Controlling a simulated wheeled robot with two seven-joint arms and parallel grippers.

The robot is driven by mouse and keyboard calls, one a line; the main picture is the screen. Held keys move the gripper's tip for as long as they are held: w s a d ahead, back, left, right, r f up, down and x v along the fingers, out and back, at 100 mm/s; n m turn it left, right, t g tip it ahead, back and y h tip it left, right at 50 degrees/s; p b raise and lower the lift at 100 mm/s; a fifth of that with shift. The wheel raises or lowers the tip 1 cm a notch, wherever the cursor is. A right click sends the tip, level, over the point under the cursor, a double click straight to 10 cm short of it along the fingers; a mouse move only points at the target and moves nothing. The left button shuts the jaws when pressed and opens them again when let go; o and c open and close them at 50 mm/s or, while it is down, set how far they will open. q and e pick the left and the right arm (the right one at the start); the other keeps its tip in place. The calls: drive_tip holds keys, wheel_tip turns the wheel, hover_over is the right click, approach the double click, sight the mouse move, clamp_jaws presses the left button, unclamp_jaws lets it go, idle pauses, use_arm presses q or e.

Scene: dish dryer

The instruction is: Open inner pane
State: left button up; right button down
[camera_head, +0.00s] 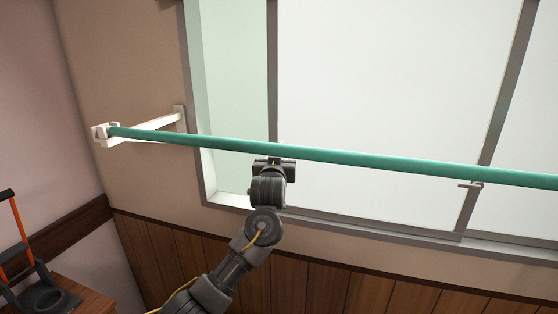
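A sliding window with a grey frame (203,165) fills the back wall. Its large pane (390,80) runs between a grey upright edge (272,70) on the left and a grey upright (500,90) on the right. To the left of it is a narrow greenish strip (235,90). A small latch (470,185) sits low on the right upright. My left gripper (274,165) is at the lower part of the pane's left edge, just below the green pole. Its fingers are mostly hidden, so contact and opening cannot be told. My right gripper is not in view.
A green pole (330,156) crosses in front of the window, held by a white bracket (150,125) at left. Wood panelling (330,285) lies below the window. An orange-and-black object (28,260) stands on a wooden surface (90,298) at lower left.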

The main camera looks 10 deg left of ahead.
use_arm(q)
drive_tip(key=shift+s, duration=0.1)
drive_tip(key=s+b, duration=0.2)
drive_tip(key=s, duration=0.8)
drive_tip(key=shift+s+d, duration=0.25)
drive_tip(key=shift+s, duration=0.05)
